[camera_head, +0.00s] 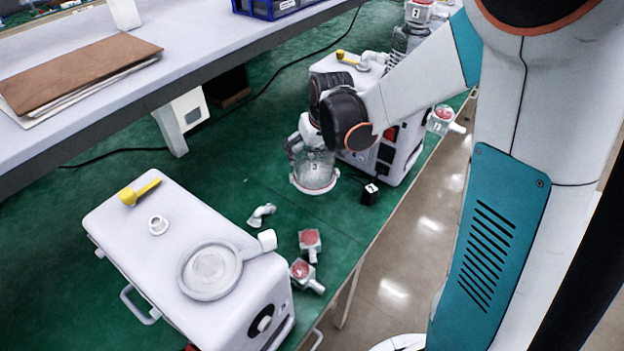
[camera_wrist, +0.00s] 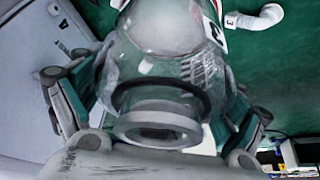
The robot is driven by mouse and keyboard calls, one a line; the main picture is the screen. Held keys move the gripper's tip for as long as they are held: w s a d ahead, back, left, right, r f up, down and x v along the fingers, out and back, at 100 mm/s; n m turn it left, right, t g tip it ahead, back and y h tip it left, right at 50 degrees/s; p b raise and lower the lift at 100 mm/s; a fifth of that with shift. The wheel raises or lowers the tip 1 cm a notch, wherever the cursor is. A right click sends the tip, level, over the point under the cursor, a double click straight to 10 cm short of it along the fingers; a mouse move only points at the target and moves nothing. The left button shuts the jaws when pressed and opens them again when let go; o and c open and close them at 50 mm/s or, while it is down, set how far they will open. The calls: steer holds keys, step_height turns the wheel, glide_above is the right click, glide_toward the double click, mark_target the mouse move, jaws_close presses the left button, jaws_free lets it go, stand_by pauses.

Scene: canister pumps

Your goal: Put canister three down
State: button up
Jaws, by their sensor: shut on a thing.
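Canister three (camera_head: 315,170) is a clear vessel with a white rim at its lower end and a "3" on its side. My gripper (camera_head: 305,150) is shut on it, between the two pumps, over the green table top (camera_head: 215,150). I cannot tell whether its base touches the table. In the wrist view the clear canister (camera_wrist: 155,75) fills the middle, with a dark ring and white collar towards me. The fingers of my gripper (camera_wrist: 155,110) lie on both its sides. My arm partly hides the canister's upper part in the head view.
A white pump (camera_head: 130,225) with a round seat (camera_head: 210,270) stands front left. Another pump (camera_head: 405,155) stands close right of the canister. A white elbow (camera_head: 261,215), red-topped fittings (camera_head: 310,243) and a small black block (camera_head: 370,194) lie nearby. The table edge drops off at right.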

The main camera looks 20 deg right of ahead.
mark_target(321, 152)
step_height(321, 152, down, 9)
steer(key=b, duration=0.2)
steer(key=shift+f+b, duration=0.2)
steer(key=shift+b, duration=0.2)
steer(key=shift+f, duration=0.2)
steer(key=o, duration=1.3)
steer(key=shift+r, duration=0.1)
steer(key=p+v, duration=0.4)
steer(key=v, duration=0.8)
steer(key=shift+r, duration=0.2)
steer(key=s+r+t, duration=0.1)
steer(key=s+r, duration=0.3)
steer(key=s, duration=0.2)
steer(key=s+r, duration=0.4)
steer(key=s, duration=0.3)
steer(key=s+r+m+t, duration=0.1)
steer(key=s+r, duration=0.3)
steer(key=s, duration=0.3)
steer(key=shift+a+t, duration=0.1)
steer(key=shift+t, duration=0.2)
